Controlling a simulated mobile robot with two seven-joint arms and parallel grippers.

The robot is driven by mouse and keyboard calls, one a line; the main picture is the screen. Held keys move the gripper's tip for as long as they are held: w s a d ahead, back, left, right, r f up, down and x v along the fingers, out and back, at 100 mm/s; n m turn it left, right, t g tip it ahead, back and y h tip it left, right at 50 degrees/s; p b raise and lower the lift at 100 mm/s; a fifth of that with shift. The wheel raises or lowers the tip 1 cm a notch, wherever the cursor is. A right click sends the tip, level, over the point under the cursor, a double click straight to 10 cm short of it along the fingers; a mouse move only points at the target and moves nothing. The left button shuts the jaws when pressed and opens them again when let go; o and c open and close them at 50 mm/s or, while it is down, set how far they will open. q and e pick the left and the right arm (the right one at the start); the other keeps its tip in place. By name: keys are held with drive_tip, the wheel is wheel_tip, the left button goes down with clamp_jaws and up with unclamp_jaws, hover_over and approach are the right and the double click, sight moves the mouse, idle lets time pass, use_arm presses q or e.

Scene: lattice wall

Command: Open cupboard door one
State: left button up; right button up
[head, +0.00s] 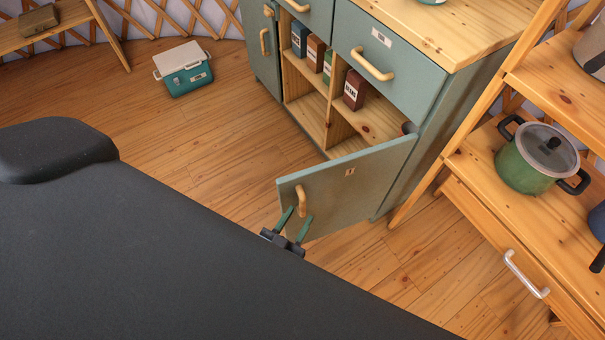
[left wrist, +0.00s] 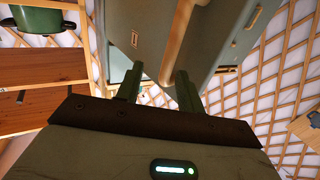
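Cupboard door one (head: 345,190) is a grey-green panel with a small number label. It stands swung wide open from the cabinet (head: 440,130), out over the floor, showing the shelves inside. Its wooden handle (head: 301,200) is near the door's free edge and also shows in the left wrist view (left wrist: 180,40). My left gripper (head: 295,226) is at the handle's lower end, its two green fingers apart. In the left wrist view the handle reaches down between the fingers (left wrist: 158,88), with a gap visible beside it. My right gripper is not in view.
Boxes (head: 354,90) stand on the cabinet shelves. A closed drawer (head: 390,65) is above the opening. A wooden rack with a green pot (head: 537,158) stands close at the right. A cooler box (head: 184,68) sits on the floor at the back left. The floor left of the door is clear.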

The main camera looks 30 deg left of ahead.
use_arm(q)
drive_tip(key=shift+s+a, duration=0.1)
drive_tip(key=shift+s, duration=2)
